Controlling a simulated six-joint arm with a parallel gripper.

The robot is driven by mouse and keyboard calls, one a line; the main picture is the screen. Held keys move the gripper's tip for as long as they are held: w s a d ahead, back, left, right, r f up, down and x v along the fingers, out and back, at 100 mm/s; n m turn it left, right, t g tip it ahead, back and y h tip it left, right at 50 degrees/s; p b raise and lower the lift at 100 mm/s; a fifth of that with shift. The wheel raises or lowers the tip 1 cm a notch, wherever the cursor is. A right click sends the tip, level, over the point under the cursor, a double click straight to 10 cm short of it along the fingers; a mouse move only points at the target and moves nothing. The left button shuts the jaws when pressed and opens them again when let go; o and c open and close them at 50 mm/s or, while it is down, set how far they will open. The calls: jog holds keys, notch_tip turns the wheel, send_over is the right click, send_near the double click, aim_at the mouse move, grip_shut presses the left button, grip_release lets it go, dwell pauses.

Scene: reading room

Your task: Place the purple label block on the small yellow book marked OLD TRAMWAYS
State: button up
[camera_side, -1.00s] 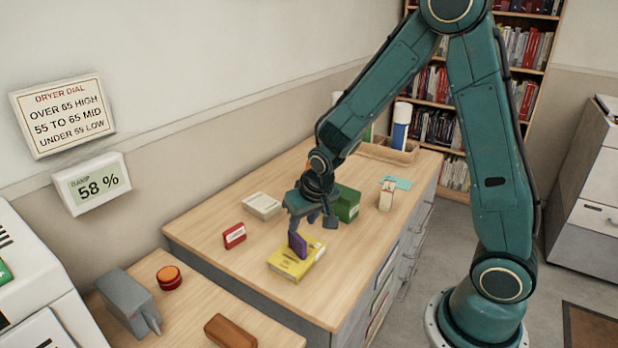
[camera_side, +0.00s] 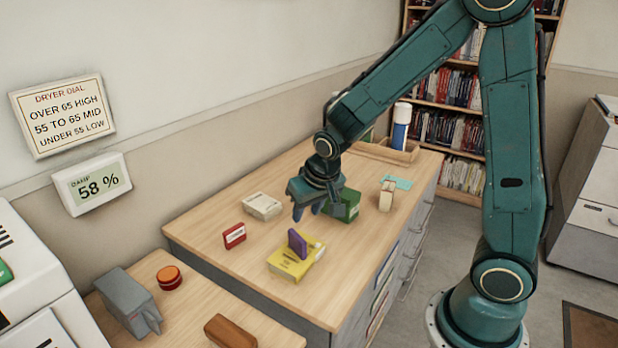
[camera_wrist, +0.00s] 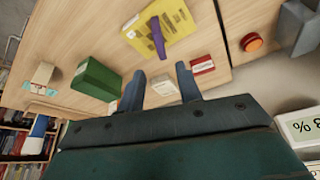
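The purple label block (camera_side: 298,243) stands on the yellow book (camera_side: 286,265), which lies flat on the wooden counter. In the wrist view the purple block (camera_wrist: 157,38) rests across the yellow book (camera_wrist: 178,22), near its middle. The book's print is too small to read. My gripper (camera_side: 318,214) is above the counter, behind and above the block and apart from it. In the wrist view its two fingers (camera_wrist: 159,88) are spread with nothing between them.
A red block (camera_side: 233,236), a cream block (camera_side: 262,206), a green block (camera_side: 347,205) and an upright cream block (camera_side: 387,195) stand around the book. A wooden tray (camera_side: 385,152) is at the back. Bare counter lies left of the red block.

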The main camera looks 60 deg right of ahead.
jog(key=s+a+r+n+y, duration=0.1)
jog(key=s+a+r+n, duration=0.1)
jog(key=s+r, duration=0.5)
jog(key=s+a+r+n+t, duration=0.1)
jog(key=s+a+r+n, duration=0.1)
jog(key=s+r, duration=0.6)
jog(key=s, duration=0.4)
jog(key=shift+s+t+y, duration=0.3)
jog(key=shift+s+y, duration=0.05)
jog(key=shift+y, duration=0.05)
